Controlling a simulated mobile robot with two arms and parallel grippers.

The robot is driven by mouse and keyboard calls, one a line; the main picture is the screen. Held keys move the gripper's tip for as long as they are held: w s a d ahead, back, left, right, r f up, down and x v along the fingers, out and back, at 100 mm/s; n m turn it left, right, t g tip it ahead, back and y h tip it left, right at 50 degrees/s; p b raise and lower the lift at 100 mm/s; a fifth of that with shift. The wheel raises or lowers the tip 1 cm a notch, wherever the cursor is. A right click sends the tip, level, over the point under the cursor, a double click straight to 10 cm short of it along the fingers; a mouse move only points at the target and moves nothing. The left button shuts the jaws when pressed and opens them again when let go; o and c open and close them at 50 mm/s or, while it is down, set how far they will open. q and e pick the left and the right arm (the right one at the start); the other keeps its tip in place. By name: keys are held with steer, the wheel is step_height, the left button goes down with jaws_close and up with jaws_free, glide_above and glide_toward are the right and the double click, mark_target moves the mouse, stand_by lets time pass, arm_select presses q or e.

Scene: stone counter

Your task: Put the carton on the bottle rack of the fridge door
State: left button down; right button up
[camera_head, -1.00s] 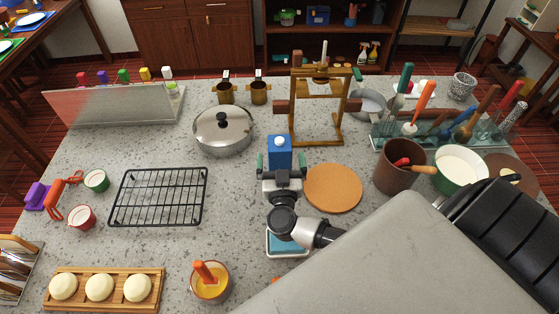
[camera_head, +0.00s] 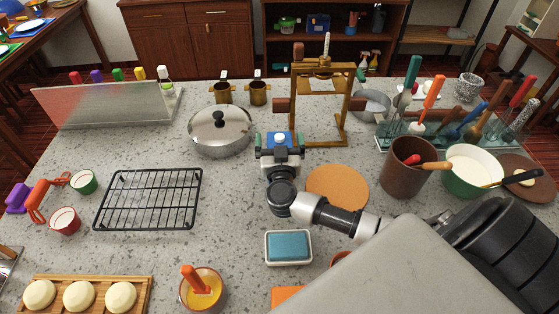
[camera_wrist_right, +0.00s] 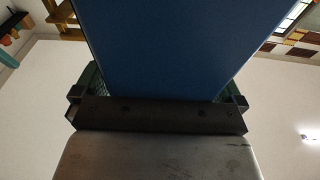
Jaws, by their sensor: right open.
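The carton is a blue box with a white cap (camera_head: 280,138), standing on the counter just beyond my right gripper in the head view. My right gripper (camera_head: 279,155) is open, with its hand right up against the near side of the carton. In the right wrist view, the blue carton (camera_wrist_right: 180,45) fills the gap between the greenish fingers (camera_wrist_right: 162,88), one on each side. I cannot tell if the fingers touch it. The carton's lower part is hidden in the head view. The fridge and its door rack are not in view, and neither is my left gripper.
A wooden frame stand (camera_head: 320,105) is just beyond the carton, and a lidded steel pot (camera_head: 220,130) is to its left. A round cork mat (camera_head: 338,187) and a brown pot (camera_head: 403,175) are to the right. A black rack (camera_head: 148,200) lies left.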

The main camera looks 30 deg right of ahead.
steer(key=shift+s+r, duration=0.1)
steer(key=shift+c, duration=0.2)
steer(key=shift+c, duration=1.2)
steer(key=c, duration=1.4)
jaws_close()
steer(key=shift+r, duration=0.15)
